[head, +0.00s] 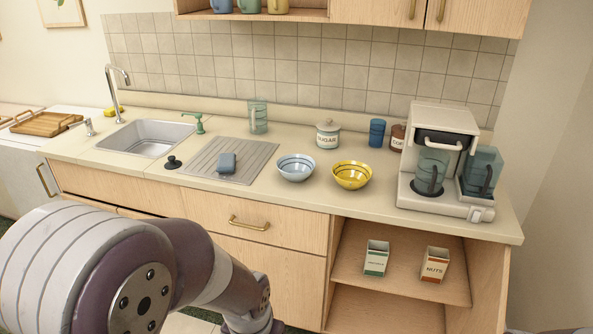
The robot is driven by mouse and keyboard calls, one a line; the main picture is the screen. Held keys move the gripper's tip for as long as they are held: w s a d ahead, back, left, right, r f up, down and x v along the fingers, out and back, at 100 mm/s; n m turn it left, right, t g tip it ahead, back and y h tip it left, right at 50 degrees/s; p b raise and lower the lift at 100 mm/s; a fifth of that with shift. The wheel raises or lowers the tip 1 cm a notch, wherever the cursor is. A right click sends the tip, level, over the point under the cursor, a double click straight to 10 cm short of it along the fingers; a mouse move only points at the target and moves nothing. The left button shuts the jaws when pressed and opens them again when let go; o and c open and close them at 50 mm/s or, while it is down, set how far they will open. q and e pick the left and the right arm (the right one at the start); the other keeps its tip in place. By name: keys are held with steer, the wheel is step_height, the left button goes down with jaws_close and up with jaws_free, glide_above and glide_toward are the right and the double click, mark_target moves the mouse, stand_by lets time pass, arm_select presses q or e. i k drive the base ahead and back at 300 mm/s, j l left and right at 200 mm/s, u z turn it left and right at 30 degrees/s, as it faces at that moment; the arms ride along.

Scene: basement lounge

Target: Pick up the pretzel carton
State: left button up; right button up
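A white carton with a green lower band (376,258) stands upright on the open shelf under the right end of the counter. Its small label is too fine to read, so I cannot confirm that it says pretzels. A white and orange carton marked NUTS (435,264) stands to its right on the same shelf, with a gap between them. My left arm comes in across the lower left of the picture and runs out at the bottom edge, and its gripper is not visible. My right gripper is also out of view.
The shelf board (348,267) is bare around the cartons, with cabinet walls at both sides. Above, the counter (330,205) holds a blue-white bowl (296,168), a yellow bowl (351,175) and a coffee maker (438,165). A closed drawer (265,227) is left of the shelf.

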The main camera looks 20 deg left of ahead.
mark_target(376, 259)
steer(key=i+j, duration=0.3)
steer(key=i, duration=0.2)
steer(key=i+j, duration=0.25)
steer(key=i, duration=0.25)
steer(key=i+j, duration=0.3)
steer(key=i, duration=0.2)
